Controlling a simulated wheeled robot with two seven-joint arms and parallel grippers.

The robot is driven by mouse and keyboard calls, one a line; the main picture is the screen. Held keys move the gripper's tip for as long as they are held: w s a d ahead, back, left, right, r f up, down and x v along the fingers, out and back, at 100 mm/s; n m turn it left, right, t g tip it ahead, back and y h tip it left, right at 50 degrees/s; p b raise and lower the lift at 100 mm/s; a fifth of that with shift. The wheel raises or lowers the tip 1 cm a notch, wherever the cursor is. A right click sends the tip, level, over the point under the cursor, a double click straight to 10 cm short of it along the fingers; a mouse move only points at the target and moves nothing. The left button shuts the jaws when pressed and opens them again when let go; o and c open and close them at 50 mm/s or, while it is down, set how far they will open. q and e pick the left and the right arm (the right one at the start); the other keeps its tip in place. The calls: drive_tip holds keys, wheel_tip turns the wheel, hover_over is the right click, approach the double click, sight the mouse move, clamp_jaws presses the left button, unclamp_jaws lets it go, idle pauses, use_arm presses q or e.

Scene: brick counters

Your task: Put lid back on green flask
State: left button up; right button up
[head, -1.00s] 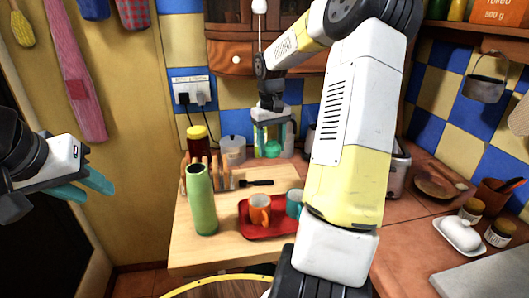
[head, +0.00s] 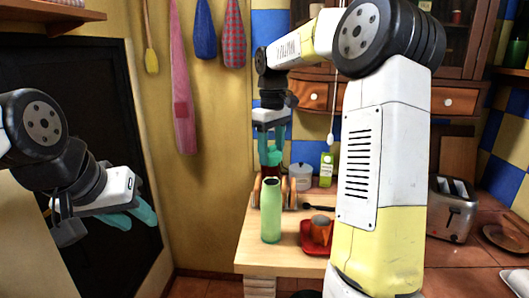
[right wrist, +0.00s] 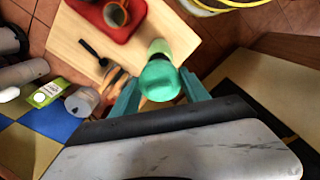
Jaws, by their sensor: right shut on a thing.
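The green flask (head: 271,212) stands upright and uncapped near the left side of the wooden counter. My right gripper (head: 271,147) is shut on the teal lid (head: 271,157), with the fingers on either side of it. In the head view the lid appears just above the flask's mouth, with a gap between them. In the right wrist view the lid (right wrist: 160,82) partly covers the flask (right wrist: 160,48), so the exact alignment is unclear. My left gripper (head: 131,215) is empty at the left, away from the counter, with its fingers apart.
A red tray (head: 315,246) with an orange mug (head: 320,226) sits right of the flask. A wooden rack (head: 290,191), a glass jar (head: 300,177) and a green carton (head: 326,170) stand behind. A toaster (head: 452,212) is at the right.

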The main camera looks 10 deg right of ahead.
drive_tip(key=shift+f, duration=2.7)
drive_tip(key=shift+f, duration=0.15)
drive_tip(key=o, duration=2)
drive_tip(key=shift+r, duration=3.5)
